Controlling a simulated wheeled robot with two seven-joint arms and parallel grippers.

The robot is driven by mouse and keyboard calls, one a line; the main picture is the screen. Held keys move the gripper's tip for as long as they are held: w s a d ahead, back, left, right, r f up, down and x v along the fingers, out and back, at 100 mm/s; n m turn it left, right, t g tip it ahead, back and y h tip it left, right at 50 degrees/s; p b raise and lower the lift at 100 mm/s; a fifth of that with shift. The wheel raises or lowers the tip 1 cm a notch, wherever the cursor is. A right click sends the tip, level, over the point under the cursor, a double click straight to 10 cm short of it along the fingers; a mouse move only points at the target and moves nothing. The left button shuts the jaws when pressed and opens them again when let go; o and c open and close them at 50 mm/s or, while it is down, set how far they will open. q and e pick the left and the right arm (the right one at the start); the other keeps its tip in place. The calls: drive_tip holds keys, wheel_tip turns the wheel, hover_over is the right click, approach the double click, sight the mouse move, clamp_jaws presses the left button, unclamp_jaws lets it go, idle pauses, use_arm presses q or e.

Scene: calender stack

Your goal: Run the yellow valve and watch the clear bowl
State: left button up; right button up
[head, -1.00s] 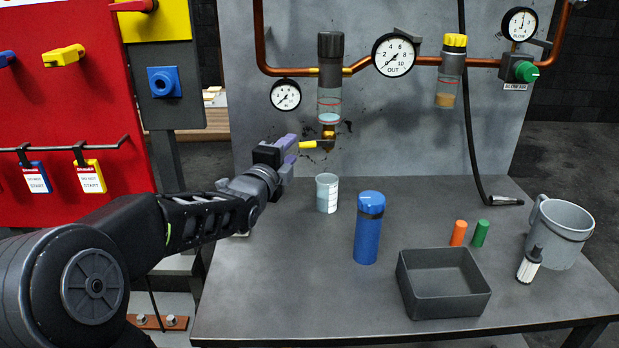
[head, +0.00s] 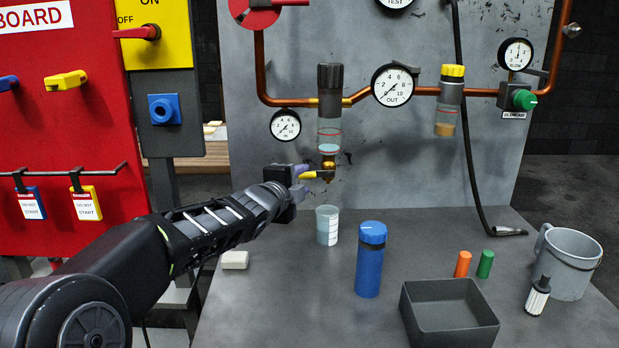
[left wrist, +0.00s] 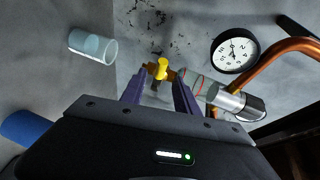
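The yellow valve handle (head: 311,175) sits on a brass drain valve (head: 328,165) under the left clear bowl (head: 329,134). That bowl has a black cap, red rings and pale bluish liquid low inside. The handle also shows in the left wrist view (left wrist: 162,67), with the clear bowl (left wrist: 194,84) to its right. My left gripper (head: 301,173) is at the handle. Its purple fingers are apart, with the handle between or just beyond the tips; contact cannot be told. My right gripper is not in view.
A beaker (head: 327,226) with some liquid stands on the bench below the valve. A blue bottle (head: 370,260), grey tray (head: 448,315), orange (head: 462,264) and green (head: 485,264) cylinders and a grey jug (head: 568,263) stand to the right. A yellow-capped bowl (head: 446,120) holds amber liquid.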

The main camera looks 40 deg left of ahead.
sight(308, 177)
use_arm(q)
drive_tip(key=b+x, duration=0.1)
drive_tip(key=x, duration=0.4)
drive_tip(key=shift+w+a+f, duration=0.1)
drive_tip(key=shift+w, duration=0.25)
drive_tip(key=shift+c, duration=0.6)
clamp_jaws()
drive_tip(key=shift+f, duration=0.1)
idle(0.4)
